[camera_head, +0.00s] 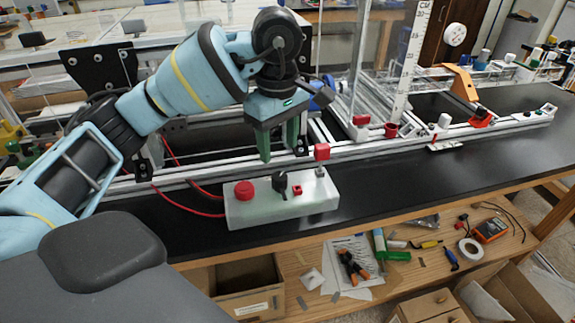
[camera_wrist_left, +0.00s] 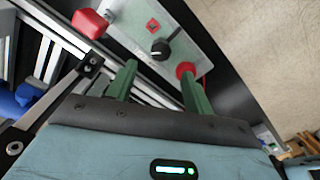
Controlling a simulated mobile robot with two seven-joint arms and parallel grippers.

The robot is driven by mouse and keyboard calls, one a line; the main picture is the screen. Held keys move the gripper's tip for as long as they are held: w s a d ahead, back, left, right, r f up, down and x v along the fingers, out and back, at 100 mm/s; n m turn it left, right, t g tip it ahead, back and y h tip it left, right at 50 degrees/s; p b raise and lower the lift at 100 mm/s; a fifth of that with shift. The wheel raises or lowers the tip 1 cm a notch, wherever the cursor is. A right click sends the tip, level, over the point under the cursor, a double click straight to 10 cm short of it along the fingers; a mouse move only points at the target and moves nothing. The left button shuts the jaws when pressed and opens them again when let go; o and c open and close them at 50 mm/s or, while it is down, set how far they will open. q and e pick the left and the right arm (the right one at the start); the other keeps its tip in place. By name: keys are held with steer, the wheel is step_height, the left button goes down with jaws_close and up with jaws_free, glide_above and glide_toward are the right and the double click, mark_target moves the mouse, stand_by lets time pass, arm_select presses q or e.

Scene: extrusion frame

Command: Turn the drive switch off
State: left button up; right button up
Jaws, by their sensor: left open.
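A pale control box (camera_head: 282,207) sits on the black bench top. No label shows which is the drive switch. My left gripper (camera_head: 283,152) is open and empty, its green fingers pointing down above and behind the box. In the left wrist view the black knob (camera_wrist_left: 160,48) lies just beyond the gap between the fingertips (camera_wrist_left: 157,70); the red button (camera_wrist_left: 184,70) is beside one finger. Neither finger clearly touches anything.
Aluminium rails (camera_head: 375,148) run behind the box, with red cables (camera_head: 190,200) at its left. A clear upright panel (camera_head: 380,50) stands behind. Tools lie on the wooden shelf (camera_head: 400,285) below. The black bench right of the box is clear.

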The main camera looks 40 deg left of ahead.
mark_target(280, 176)
arm_select(q)
steer(key=shift+s+f, duration=0.15)
steer(key=shift+f, duration=0.45)
step_height(280, 176, down, 5)
steer(key=shift+b, duration=0.65)
steer(key=shift+f, duration=0.85)
arm_select(e)
steer(key=shift+s+a+f, duration=0.1)
steer(key=shift+s+f, duration=0.4)
steer(key=shift+f, duration=0.35)
arm_select(q)
steer(key=shift+c, duration=0.7)
steer(key=c, duration=0.8)
steer(key=shift+c, duration=0.2)
arm_select(e)
steer(key=shift+s, duration=0.1)
